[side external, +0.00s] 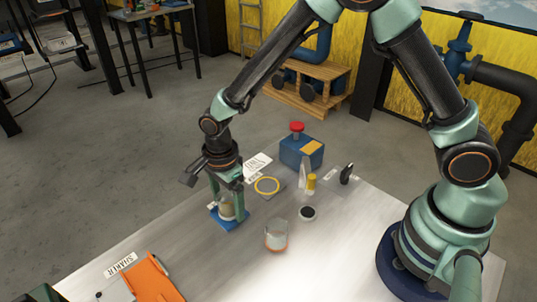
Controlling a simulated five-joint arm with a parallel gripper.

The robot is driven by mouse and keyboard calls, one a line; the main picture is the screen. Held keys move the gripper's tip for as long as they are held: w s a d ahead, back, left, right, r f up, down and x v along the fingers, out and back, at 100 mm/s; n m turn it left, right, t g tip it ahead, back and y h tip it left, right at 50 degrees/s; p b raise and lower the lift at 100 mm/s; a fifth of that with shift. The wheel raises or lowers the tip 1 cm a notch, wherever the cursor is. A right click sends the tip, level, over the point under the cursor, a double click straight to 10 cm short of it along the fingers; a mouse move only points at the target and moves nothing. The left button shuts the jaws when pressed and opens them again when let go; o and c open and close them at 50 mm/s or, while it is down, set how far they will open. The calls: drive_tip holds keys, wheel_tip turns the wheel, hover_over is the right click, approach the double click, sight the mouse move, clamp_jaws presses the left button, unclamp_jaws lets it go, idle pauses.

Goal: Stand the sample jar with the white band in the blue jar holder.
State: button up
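A small jar with pale tan contents (227,210) stands upright at the blue jar holder (231,225), on the far left part of the table. Whether its base is fully seated is hidden, and its band is too small to make out. My gripper (227,205) points down over the holder, with one green finger on each side of this jar. I cannot tell whether the fingers touch it. A second clear jar with an orange-red band (277,237) stands on the table to the right, apart from the gripper.
A yellow ring (267,185), a blue box with a red knob (301,151), a dark round piece (307,213) and a small yellow-topped item (311,183) sit behind and right. An orange tray (153,280) lies at front left. The table between is clear.

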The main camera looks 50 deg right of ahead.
wheel_tip(320, 180, up, 11)
drive_tip(key=s+d+r+n+t, duration=0.2)
drive_tip(key=s+d+r+n, duration=0.2)
drive_tip(key=d+r+n, duration=0.2)
drive_tip(key=s+d+r+n+t, duration=0.3)
drive_tip(key=s+d+r+n, duration=0.2)
drive_tip(key=d+n, duration=0.6)
drive_tip(key=shift+s+d+r+n+t, duration=0.3)
drive_tip(key=shift+r+n, duration=0.2)
drive_tip(key=shift+r, duration=0.1)
idle(0.7)
